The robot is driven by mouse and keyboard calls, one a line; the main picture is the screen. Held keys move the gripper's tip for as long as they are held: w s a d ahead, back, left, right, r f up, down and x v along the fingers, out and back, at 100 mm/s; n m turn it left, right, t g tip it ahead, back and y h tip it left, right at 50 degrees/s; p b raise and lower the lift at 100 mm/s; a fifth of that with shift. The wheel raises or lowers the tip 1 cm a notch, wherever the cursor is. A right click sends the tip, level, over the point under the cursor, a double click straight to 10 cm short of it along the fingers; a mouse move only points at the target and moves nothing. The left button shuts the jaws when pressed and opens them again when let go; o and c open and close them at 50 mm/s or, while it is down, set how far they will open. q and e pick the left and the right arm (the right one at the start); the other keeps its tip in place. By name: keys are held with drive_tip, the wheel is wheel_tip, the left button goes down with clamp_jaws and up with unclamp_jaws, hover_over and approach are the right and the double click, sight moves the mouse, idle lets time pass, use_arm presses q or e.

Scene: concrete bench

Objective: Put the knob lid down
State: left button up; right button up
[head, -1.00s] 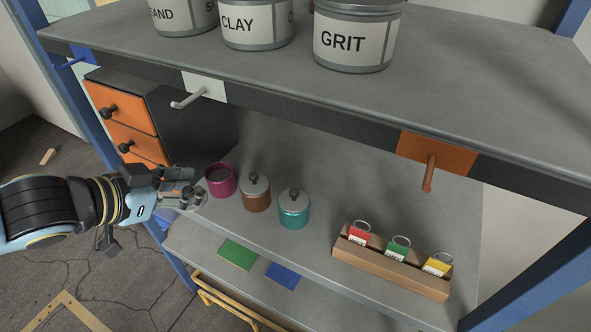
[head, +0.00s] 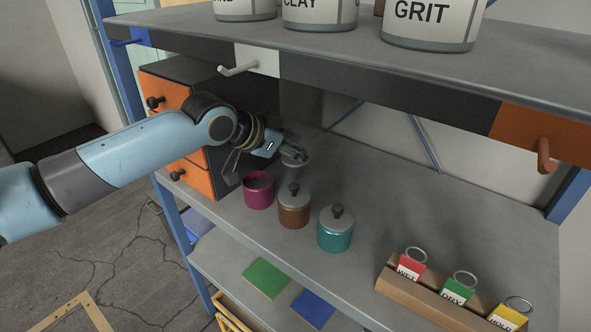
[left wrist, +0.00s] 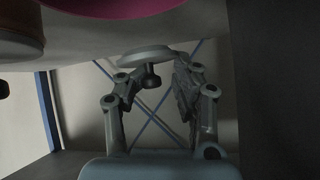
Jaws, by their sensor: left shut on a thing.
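The grey knob lid (head: 295,162) is in my left gripper (head: 296,151), behind and a little right of the open magenta pot (head: 258,191) on the middle shelf. In the left wrist view the left gripper (left wrist: 153,82) is shut on the dark knob, and the lid's disc (left wrist: 146,58) lies beyond the fingertips. The magenta pot (left wrist: 125,6) shows at the top edge there. The lid is apart from the pot; I cannot tell whether it touches the shelf. My right gripper is out of view.
A brown lidded pot (head: 294,210) and a teal lidded pot (head: 335,232) stand right of the magenta one. A tag holder (head: 425,300) is at front right. The drawer unit (head: 166,95) is left; the upper shelf (head: 340,50) overhangs. Shelf space behind the pots is clear.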

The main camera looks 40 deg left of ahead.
sight(295, 180)
use_arm(q)
drive_tip(key=shift+f, duration=0.6)
wheel_tip(295, 180, down, 4)
drive_tip(key=shift+r+b, duration=0.25)
drive_tip(key=shift+b, duration=0.3)
drive_tip(key=shift+w+f, duration=0.1)
drive_tip(key=shift+w, duration=0.1)
drive_tip(key=shift+s+f+b, duration=0.15)
drive_tip(key=shift+f+b, duration=0.15)
drive_tip(key=shift+f, duration=0.3)
